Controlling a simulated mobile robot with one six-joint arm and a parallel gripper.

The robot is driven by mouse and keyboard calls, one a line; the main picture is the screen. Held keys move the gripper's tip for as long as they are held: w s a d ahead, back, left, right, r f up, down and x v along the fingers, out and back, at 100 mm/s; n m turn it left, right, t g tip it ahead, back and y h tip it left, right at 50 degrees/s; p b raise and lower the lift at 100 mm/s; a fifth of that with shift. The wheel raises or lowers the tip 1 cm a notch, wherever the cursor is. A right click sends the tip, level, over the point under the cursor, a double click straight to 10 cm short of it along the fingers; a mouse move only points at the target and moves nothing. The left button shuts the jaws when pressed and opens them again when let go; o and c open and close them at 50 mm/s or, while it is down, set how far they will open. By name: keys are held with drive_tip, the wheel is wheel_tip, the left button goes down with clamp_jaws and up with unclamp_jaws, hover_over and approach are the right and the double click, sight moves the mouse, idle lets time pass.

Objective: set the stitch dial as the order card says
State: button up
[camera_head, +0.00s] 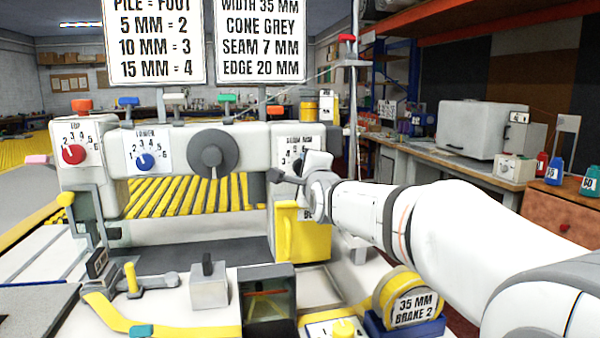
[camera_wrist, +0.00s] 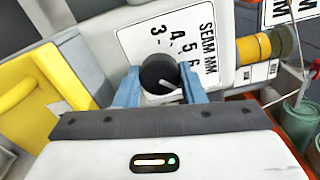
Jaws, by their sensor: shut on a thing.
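The order card (camera_head: 262,40) hangs at the top and reads width 35 mm, cone grey, seam 7 mm, edge 20 mm. The stitch dial, marked SEAM MM (camera_head: 292,140), is at the right end of the machine head, mostly hidden by my gripper (camera_head: 298,168). In the wrist view my gripper (camera_wrist: 160,88) is shut on its round black knob (camera_wrist: 157,72), one blue finger on each side. The knob's white pointer line slants to the lower right, past the visible 6. Figures 3, 4, 5 and 6 show on its white plate (camera_wrist: 140,42); any further figures are hidden behind a finger.
A red dial (camera_head: 73,154), a blue dial (camera_head: 146,162) and a grey handwheel (camera_head: 212,153) sit left on the same machine. A yellow box (camera_head: 302,235) lies below the dial. A yellow tape roll (camera_head: 402,290) stands in front. A second card (camera_head: 154,42) lists pile and foot.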

drive_tip(key=shift+f, duration=0.1)
drive_tip(key=o, duration=1)
drive_tip(key=shift+s, duration=0.1)
drive_tip(key=shift+p+v, duration=0.3)
drive_tip(key=shift+v, duration=3.55)
drive_tip(key=shift+d, duration=0.15)
